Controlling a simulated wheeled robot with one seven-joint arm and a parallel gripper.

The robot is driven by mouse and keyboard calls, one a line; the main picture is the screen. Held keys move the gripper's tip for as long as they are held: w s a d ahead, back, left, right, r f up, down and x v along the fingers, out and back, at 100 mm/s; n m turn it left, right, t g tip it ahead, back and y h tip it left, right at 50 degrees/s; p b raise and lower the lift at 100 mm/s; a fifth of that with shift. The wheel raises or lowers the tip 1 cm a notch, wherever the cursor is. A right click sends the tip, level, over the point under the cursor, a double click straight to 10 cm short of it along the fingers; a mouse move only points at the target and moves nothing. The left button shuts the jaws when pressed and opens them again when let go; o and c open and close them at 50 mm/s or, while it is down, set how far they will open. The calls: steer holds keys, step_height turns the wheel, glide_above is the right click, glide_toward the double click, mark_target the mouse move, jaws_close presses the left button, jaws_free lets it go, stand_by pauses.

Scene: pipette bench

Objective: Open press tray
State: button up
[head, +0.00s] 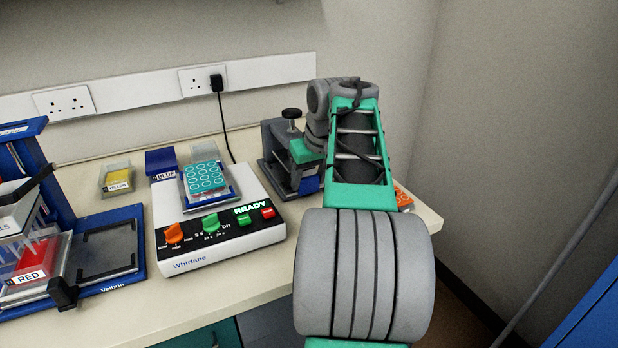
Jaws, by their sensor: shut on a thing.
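The press (270,168) is a dark grey frame with a black screw knob on top, at the back right of the bench. A blue part low at its front right (309,185) looks like its tray; most of it is hidden. My gripper (308,160) is at the right front of the press, close to this blue part. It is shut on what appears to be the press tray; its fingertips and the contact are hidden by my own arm. How far the tray is out of the press cannot be told.
A white Whirlane shaker (190,255) with a teal well plate (205,177) stands left of the press, its panel reading READY. Yellow (117,178) and blue (161,161) labelled boxes sit behind it. A blue Velbrin rack (130,287) is at far left. An orange item (403,198) lies near the right edge.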

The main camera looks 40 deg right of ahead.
jaws_close()
steer(key=shift+s, duration=0.1)
steer(key=s+a, duration=0.1)
steer(key=s, duration=0.3)
steer(key=s+a, duration=0.1)
steer(key=s, duration=0.3)
steer(key=s+a, duration=0.1)
steer(key=s, duration=0.3)
steer(key=shift+s+a+r+p, duration=0.15)
steer(key=shift+s+a+p, duration=0.15)
steer(key=shift+s+a, duration=0.2)
steer(key=shift+s, duration=0.25)
steer(key=o, duration=1.2)
jaws_free()
